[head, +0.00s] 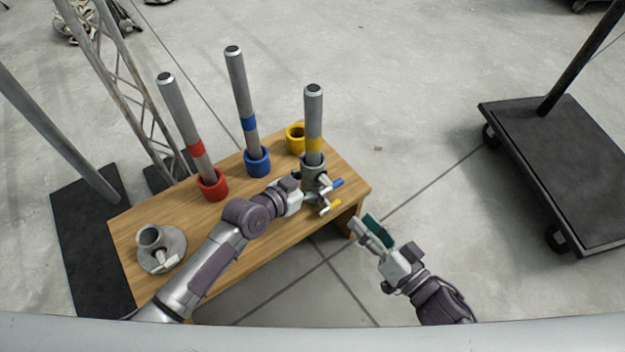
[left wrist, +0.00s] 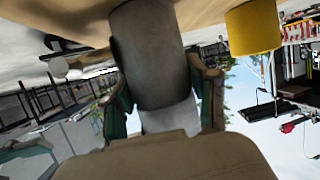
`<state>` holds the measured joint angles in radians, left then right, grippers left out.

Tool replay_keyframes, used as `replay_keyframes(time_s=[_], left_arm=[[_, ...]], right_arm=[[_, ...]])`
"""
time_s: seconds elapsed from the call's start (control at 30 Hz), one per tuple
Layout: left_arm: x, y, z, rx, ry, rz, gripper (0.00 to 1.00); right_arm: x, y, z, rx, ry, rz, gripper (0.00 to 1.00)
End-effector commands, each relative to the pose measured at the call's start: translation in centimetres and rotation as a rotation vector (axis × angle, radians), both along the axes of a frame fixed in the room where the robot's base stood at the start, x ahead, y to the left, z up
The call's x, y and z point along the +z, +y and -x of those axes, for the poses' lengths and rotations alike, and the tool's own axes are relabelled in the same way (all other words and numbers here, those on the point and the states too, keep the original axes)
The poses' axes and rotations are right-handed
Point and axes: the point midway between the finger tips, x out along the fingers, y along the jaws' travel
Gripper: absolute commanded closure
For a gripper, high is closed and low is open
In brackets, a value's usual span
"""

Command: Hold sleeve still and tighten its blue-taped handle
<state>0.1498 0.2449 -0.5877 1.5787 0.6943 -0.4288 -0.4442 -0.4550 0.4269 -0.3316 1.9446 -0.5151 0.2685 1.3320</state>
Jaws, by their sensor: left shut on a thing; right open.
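The dark grey sleeve (head: 312,170) stands near the right end of the wooden table, with a grey pole banded in yellow (head: 313,118) upright in it. My right gripper (head: 371,234) is open and empty, off the table's front right corner, apart from the handles.
A red cup (head: 212,187) and a blue cup (head: 257,164) hold banded poles on the table (head: 200,250). An empty yellow cup (head: 295,138) stands behind the sleeve. A grey flanged fitting (head: 170,245) lies at the left end. A black cart (head: 565,160) stands right; floor between is clear.

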Motion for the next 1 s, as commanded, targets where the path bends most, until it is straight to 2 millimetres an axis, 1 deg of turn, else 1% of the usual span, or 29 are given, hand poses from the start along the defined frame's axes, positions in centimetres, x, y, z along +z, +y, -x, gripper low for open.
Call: replay_keyframes(time_s=[0.03, 0.13, 0.23, 0.33, 0.43, 0.53, 0.63, 0.73, 0.83, 0.9, 1.0], left_arm=[[0.0, 0.0, 0.0, 0.0, 0.0, 0.0, 1.0], [0.0, 0.0, 0.0, 0.0, 0.0, 0.0, 1.0], [0.0, 0.0, 0.0, 0.0, 0.001, -0.001, 1.0], [0.0, 0.0, 0.0, 0.0, 0.001, -0.001, 1.0], [0.0, 0.0, 0.0, 0.0, 0.001, -0.001, 1.0], [0.0, 0.0, 0.0, 0.0, 0.001, -0.001, 1.0], [0.0, 0.0, 0.0, 0.0, 0.001, -0.001, 1.0], [0.0, 0.0, 0.0, 0.0, 0.001, -0.001, 1.0], [0.0, 0.0, 0.0, 0.0, 0.001, -0.001, 1.0], [0.0, 0.0, 0.0, 0.0, 0.001, -0.001, 1.0], [0.0, 0.0, 0.0, 0.0, 0.001, -0.001, 1.0]], right_arm=[[0.0, 0.0, 0.0, -0.002, 0.0, 0.001, 0.47], [0.0, -0.4, -0.3, -0.025, -0.004, 0.009, 0.3], [-0.2, -1.4, -1.0, -0.083, -0.011, 0.039, 0.13], [-0.7, -2.8, -1.9, -0.165, -0.007, 0.09, 0.12], [-1.8, -4.4, -2.5, -0.241, 0.019, 0.162, 0.12], [-3.1, -5.5, -2.8, -0.287, 0.057, 0.241, 0.12], [-4.4, -6.1, -2.7, -0.299, 0.098, 0.314, 0.12], [-5.7, -6.2, -2.3, -0.279, 0.134, 0.378, 0.12], [-6.5, -5.8, -1.7, -0.234, 0.152, 0.429, 0.12], [-6.9, -5.3, -1.2, -0.193, 0.151, 0.457, 0.12], [-6.9, -4.3, -0.6, -0.125, 0.122, 0.484, 0.12]])
